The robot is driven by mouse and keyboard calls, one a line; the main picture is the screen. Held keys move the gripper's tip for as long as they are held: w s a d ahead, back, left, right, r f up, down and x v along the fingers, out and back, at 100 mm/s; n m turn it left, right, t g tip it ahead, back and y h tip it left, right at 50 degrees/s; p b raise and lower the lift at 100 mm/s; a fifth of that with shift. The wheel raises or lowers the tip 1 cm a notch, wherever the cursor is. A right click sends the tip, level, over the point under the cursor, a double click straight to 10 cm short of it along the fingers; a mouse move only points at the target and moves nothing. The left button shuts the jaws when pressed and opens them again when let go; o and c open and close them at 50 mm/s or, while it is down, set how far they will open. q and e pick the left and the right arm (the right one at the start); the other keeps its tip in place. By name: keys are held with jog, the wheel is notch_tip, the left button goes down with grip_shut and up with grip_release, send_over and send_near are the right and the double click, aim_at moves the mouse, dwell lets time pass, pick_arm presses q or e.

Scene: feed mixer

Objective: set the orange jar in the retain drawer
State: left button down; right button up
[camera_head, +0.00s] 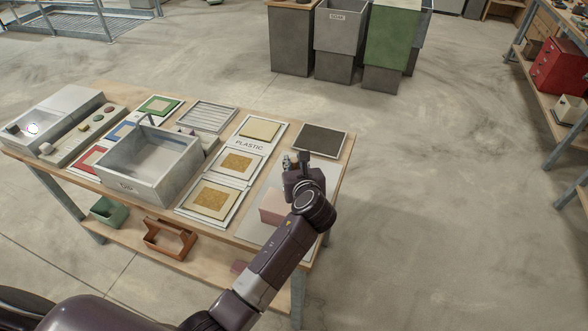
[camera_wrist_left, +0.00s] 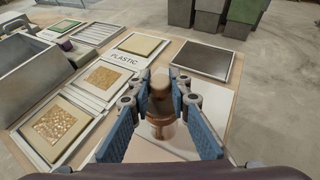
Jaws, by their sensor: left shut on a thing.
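My left gripper (camera_head: 298,164) is above the right end of the wooden table. In the left wrist view its two blue-padded fingers (camera_wrist_left: 162,112) are shut on a small brown-orange jar (camera_wrist_left: 160,107) with a tan lid, which stands upright between them. I cannot tell any drawer as the retain drawer; a red cabinet (camera_head: 558,67) with a drawer-like front stands on the bench at the far right.
A grey sink-like bin (camera_head: 150,183), framed trays and a PLASTIC board (camera_head: 249,145) cover the table. A dark mat (camera_head: 320,139) lies behind the gripper. A pink block (camera_head: 272,207) is beside my arm. Tall bins (camera_head: 335,42) stand at the back. Open floor lies right of the table.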

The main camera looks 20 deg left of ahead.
aim_at(294, 168)
pick_arm(q)
jog(key=shift+f, duration=1.6)
jog(key=c, duration=1.8)
grip_release()
